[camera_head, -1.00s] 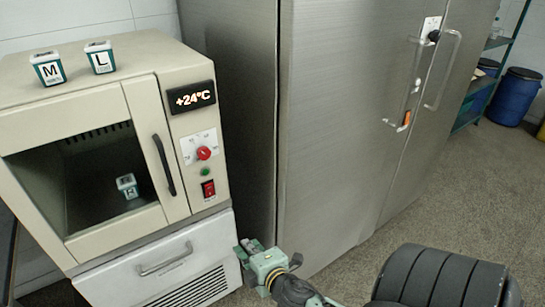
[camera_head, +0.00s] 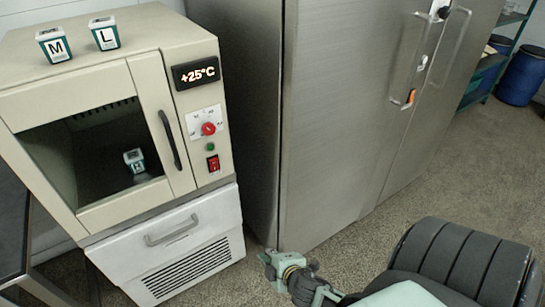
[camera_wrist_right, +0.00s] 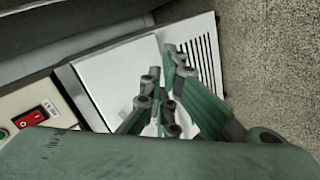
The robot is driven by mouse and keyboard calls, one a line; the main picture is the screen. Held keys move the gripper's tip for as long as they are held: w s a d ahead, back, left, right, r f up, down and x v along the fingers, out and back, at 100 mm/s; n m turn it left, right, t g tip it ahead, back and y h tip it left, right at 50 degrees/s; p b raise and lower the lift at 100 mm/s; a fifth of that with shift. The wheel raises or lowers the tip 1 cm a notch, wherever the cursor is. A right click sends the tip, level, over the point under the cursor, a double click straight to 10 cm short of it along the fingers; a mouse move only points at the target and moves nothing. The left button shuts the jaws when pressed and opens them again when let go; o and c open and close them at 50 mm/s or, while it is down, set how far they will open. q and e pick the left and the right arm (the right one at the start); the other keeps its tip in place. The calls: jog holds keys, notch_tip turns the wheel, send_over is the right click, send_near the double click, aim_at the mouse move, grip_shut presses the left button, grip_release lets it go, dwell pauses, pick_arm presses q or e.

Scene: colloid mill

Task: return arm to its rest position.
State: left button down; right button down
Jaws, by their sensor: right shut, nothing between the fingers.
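My right gripper (camera_head: 275,265) is low at the bottom of the head view, in front of the steel cabinet. In the right wrist view the right gripper (camera_wrist_right: 160,100) has its fingers together with nothing between them. The oven (camera_head: 95,85) stands to its left, with its display reading +25°C and its window door closed. My left gripper is not in view.
Two small containers marked M (camera_head: 54,45) and L (camera_head: 104,33) stand on the oven. A third container (camera_head: 134,160) is inside it. The tall steel cabinet (camera_head: 340,110) fills the middle. Blue barrels (camera_head: 520,75) stand far right.

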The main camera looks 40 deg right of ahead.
dwell(0.5)
